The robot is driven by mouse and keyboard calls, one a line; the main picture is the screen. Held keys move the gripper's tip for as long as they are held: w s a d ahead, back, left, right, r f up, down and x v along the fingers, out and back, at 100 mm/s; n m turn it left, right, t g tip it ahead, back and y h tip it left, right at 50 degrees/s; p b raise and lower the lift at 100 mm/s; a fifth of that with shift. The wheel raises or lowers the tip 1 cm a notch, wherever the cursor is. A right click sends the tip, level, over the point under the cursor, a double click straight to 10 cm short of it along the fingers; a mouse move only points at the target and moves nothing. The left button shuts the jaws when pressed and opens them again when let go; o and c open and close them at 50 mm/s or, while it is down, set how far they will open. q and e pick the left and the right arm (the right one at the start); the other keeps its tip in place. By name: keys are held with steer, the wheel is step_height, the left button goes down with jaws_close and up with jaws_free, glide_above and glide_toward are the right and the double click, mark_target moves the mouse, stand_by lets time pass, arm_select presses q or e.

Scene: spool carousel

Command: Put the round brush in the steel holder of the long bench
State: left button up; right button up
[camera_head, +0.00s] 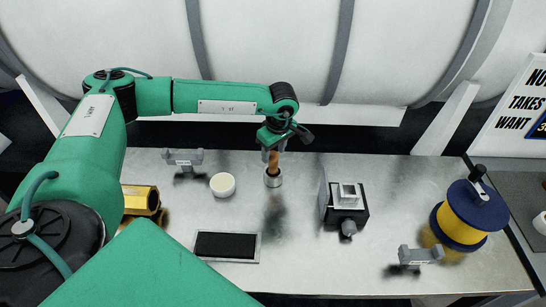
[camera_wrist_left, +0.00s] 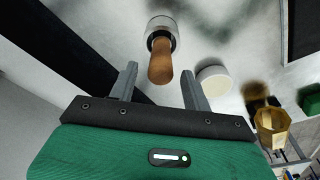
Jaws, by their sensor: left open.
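The round brush shows as a brown wooden handle (camera_head: 273,162) standing up out of the small round steel holder (camera_head: 272,181) on the long bench. Its bristle end is hidden. In the left wrist view the handle (camera_wrist_left: 160,64) rises from the steel holder (camera_wrist_left: 162,27) toward the camera. My left gripper (camera_head: 274,148) is above the holder, at the top of the handle. In the left wrist view its two fingers (camera_wrist_left: 160,82) are spread apart, with the handle's end near the gap between them. My right gripper is not in view.
On the bench (camera_head: 290,250) are a white round puck (camera_head: 222,185), a black pad (camera_head: 226,245), a grey block fixture (camera_head: 346,199), two grey brackets (camera_head: 183,158) (camera_head: 420,254), brass parts (camera_head: 140,199) and a blue-yellow spool (camera_head: 468,216). A large white tank (camera_head: 270,45) stands behind.

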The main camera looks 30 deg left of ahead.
arm_select(q)
step_height(320, 180, up, 10)
steer(key=d+b, duration=0.1)
steer(key=b, duration=0.2)
steer(key=shift+s+d+f, duration=0.2)
